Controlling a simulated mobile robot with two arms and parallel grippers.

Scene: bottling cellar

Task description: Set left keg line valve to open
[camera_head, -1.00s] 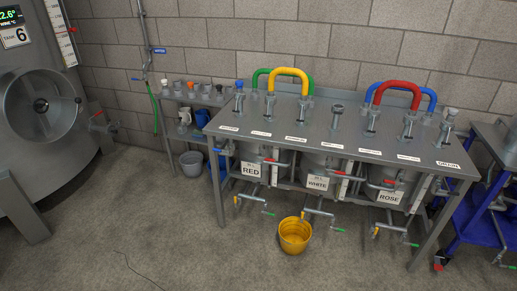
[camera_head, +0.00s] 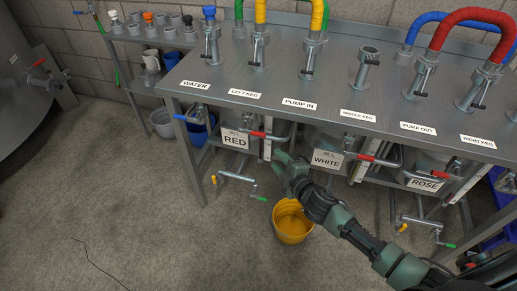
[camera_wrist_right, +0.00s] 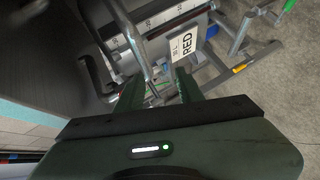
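The LEFT KEG label (camera_head: 245,94) is on the steel table's front edge. Below it, a valve with a red lever (camera_head: 262,135) sits on a pipe above the RED keg sign (camera_head: 235,139). The lever lies roughly along the pipe. My right gripper (camera_head: 281,156) is just below and right of the lever, apparently apart from it. In the right wrist view its two fingers (camera_wrist_right: 160,88) stand apart, with grey pipework beyond and partly between them. The RED sign (camera_wrist_right: 184,46) also shows there; I cannot make out the red lever in that view. My left gripper is not in view.
A blue-handled valve (camera_head: 190,119) is to the left, and another red-handled valve (camera_head: 367,158) is to the right by the WHITE sign (camera_head: 327,159). A yellow bucket (camera_head: 292,222) stands on the floor below my arm. Lower drain taps (camera_head: 238,178) stick out under the kegs.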

